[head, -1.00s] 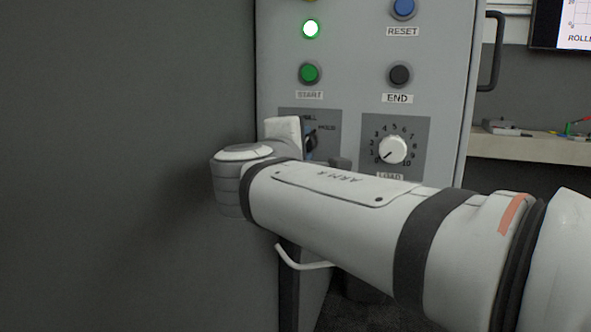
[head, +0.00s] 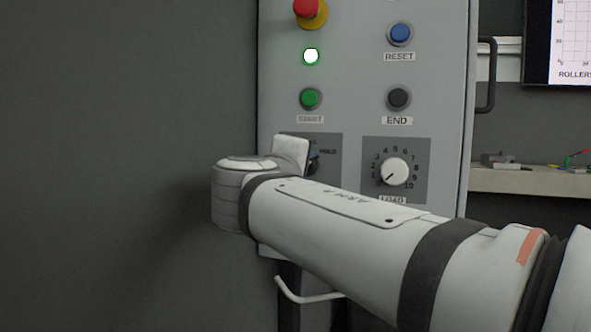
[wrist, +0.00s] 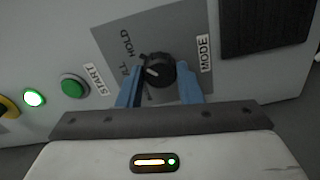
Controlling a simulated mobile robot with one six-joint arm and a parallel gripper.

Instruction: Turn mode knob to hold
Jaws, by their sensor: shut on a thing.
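The mode knob (wrist: 160,69) is black with a white pointer mark, on a dark grey plate (wrist: 125,50) in the wrist view. My gripper (wrist: 162,82) has its two blue fingers on either side of the knob, shut on it. The HOLD label (wrist: 126,43) is on the plate left of the knob; a second label, partly hidden by a finger, ends in "LL". The pointer mark is on the knob's left side; I cannot tell exactly which label it meets. In the head view my wrist hides most of the knob, and the HOLD label (head: 328,151) shows beside it.
The load dial (head: 395,171) is right of the mode plate, close above my arm. The green START button (head: 310,98), black END button (head: 398,98), blue RESET button (head: 400,34) and red emergency button (head: 309,10) are higher on the panel. A lamp (head: 311,56) glows green-white.

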